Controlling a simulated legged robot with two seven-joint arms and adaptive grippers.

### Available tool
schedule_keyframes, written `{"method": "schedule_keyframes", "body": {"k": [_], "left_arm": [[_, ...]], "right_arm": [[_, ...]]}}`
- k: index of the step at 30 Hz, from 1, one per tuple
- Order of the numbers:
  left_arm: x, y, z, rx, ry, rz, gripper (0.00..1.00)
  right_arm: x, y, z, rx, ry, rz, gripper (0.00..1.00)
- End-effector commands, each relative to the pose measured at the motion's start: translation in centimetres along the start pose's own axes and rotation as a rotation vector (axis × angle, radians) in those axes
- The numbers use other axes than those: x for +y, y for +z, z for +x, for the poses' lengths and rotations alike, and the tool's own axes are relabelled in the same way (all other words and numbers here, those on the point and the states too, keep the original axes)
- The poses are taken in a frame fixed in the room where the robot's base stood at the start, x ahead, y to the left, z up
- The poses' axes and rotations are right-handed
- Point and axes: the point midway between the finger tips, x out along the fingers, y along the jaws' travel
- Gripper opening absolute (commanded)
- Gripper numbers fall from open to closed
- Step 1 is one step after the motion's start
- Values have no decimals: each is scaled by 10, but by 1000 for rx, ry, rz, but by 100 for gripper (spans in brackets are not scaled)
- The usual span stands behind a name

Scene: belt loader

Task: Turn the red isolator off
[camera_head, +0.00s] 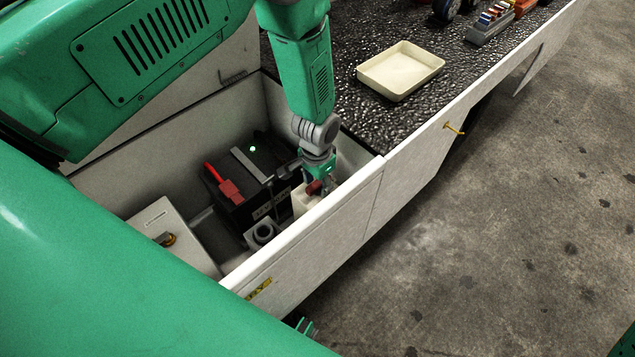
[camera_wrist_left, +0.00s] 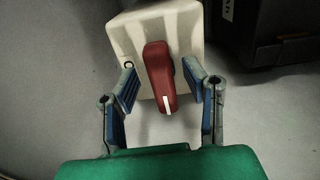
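The red isolator is a red rotary handle (camera_wrist_left: 159,78) with a white pointer line, on a pale box (camera_wrist_left: 182,22). In the left wrist view the handle points down toward my gripper, tilted slightly. My left gripper (camera_wrist_left: 166,100) is open, with one finger on each side of the handle and gaps visible between them. In the head view the red handle (camera_head: 314,187) shows at the gripper (camera_head: 322,180), inside the white compartment near its right wall. The gripper partly hides the handle and its box there. My right gripper cannot be made out in the head view.
A black battery (camera_head: 250,185) with a red terminal cover (camera_head: 223,183) and a green light sits left of the gripper. The compartment's white front wall (camera_head: 320,228) is close by. A cream tray (camera_head: 400,70) rests on the black textured deck.

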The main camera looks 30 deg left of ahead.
Motion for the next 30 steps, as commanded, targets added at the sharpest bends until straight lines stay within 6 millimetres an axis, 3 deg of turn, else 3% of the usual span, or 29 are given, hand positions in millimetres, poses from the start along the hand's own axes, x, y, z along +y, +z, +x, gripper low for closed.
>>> {"method": "schedule_keyframes", "body": {"k": [7, 21, 30], "left_arm": [[0, 0, -16, -1, -1, 0, 40], [1, -3, -106, 0, -1, 1, 40], [1, -3, -119, -2, -1, 1, 40]], "right_arm": [[0, 3, -1, 3, 0, 0, 0], [0, 2, -1, 3, 0, 0, 0], [0, 2, -1, 3, 0, 0, 0]]}}
